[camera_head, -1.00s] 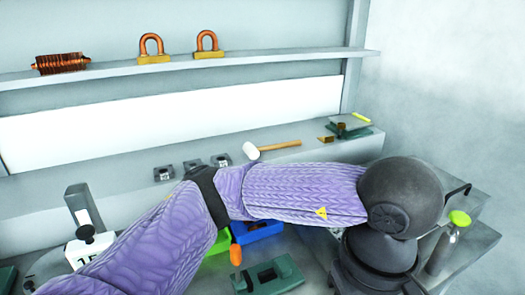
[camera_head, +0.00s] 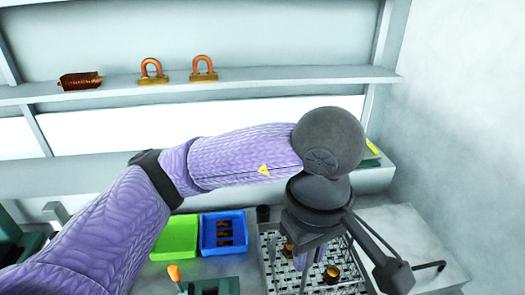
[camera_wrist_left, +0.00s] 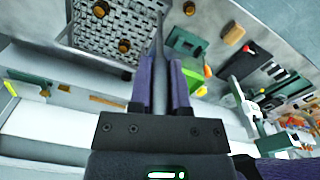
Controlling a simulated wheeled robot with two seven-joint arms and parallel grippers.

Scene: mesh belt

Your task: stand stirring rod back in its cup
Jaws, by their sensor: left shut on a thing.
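My left gripper (camera_head: 318,258) hangs below its dark wrist over the mesh belt (camera_head: 270,268) in the head view. In the left wrist view its two purple fingers (camera_wrist_left: 162,88) are closed on a thin grey stirring rod (camera_wrist_left: 159,45), which points away from the camera towards the mesh. In the head view I cannot clearly separate the rod from the gripper parts. A small black cup-like holder (camera_head: 263,213) stands behind the mesh belt, right of the blue tray; whether it is the rod's cup I cannot tell. My right gripper is not in view.
Copper cups (camera_head: 331,273) stand on the mesh. A green tray (camera_head: 177,238) and a blue tray (camera_head: 222,234) with brown pieces lie to the left. A dark green block (camera_head: 213,287) and an orange-handled tool (camera_head: 174,273) are in front. A shelf (camera_head: 230,76) runs along the back wall.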

